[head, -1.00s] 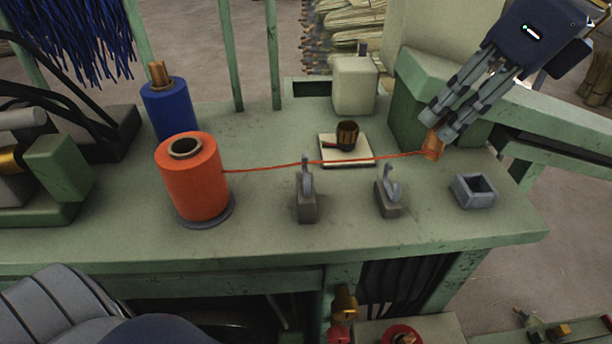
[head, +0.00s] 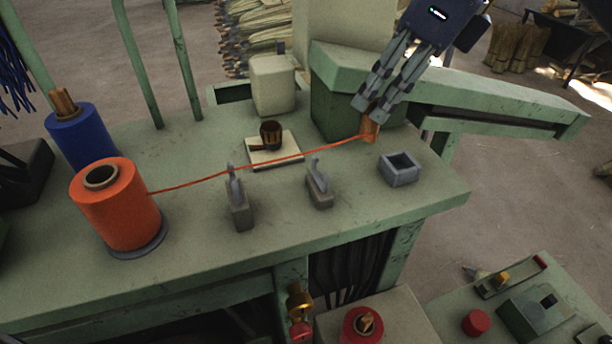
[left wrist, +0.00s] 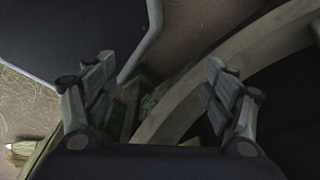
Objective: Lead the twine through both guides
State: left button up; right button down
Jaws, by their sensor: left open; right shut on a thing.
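The orange twine (head: 215,174) runs from the orange spool (head: 116,208) at the left to a small orange-brown end piece (head: 369,130). My right gripper (head: 368,112) is shut on that end piece, above the table near the green block. The twine hangs fairly straight. In the head view it passes behind the tops of the two grey hook-shaped guides, the left guide (head: 238,205) and the right guide (head: 319,186). I cannot tell whether it touches either hook. My left gripper (left wrist: 155,85) shows in the left wrist view, open with nothing between its fingers.
A small grey open box (head: 400,169) stands right of the guides. Behind the twine lies a pale pad (head: 290,152) with a dark cup (head: 270,135). A blue spool (head: 82,137) stands behind the orange one. The green block (head: 335,100) is close to my right gripper.

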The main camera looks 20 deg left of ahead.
aim_at(372, 140)
jog(key=shift+f+b, duration=1.85)
jog(key=shift+f, duration=0.45)
jog(key=shift+r, duration=0.1)
